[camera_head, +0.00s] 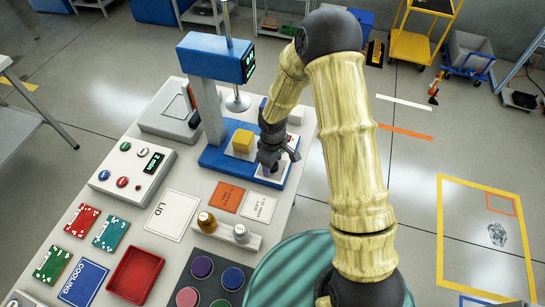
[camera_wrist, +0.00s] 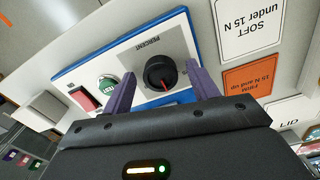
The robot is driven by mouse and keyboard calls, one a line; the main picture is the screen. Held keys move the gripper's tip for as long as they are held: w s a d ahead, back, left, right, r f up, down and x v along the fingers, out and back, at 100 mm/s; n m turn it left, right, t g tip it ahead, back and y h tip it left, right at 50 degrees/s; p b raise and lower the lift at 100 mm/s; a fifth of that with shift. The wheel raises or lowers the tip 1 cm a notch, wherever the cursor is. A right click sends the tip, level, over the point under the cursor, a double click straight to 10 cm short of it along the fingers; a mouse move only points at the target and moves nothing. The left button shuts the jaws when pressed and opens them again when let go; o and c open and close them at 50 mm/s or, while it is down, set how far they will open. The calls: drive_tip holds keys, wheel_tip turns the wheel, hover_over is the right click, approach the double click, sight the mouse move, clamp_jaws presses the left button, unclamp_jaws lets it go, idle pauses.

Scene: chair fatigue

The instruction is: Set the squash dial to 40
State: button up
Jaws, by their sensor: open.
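The squash dial (camera_wrist: 158,72) is a round black knob with a red pointer line on a grey panel marked PERCENT, seen in the wrist view. The pointer slants toward the picture's lower right; its scale reading is too small to tell. My gripper (camera_wrist: 161,76) is open, with a purple finger on either side of the knob and visible gaps between them. In the head view my gripper (camera_head: 270,165) is over the front right of the blue press base (camera_head: 220,163), and the dial is hidden behind it.
A yellow cube (camera_head: 243,140) stands on the press base. The orange FIRM card (camera_head: 227,196) and white SOFT card (camera_head: 259,207) lie in front. A control box (camera_head: 131,170) stands left.

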wheel_tip(320, 180, up, 17)
drive_tip(key=b, duration=0.1)
drive_tip(key=shift+r, duration=0.2)
idle(0.3)
idle(0.3)
drive_tip(key=s+d+r+m+t, duration=0.2)
drive_tip(key=s+d+m, duration=0.9)
drive_tip(key=s+d, duration=0.1)
drive_tip(key=shift+s+d+r+m+t, duration=0.2)
drive_tip(key=shift+s+d+m+t, duration=0.15)
drive_tip(key=shift+d, duration=0.45)
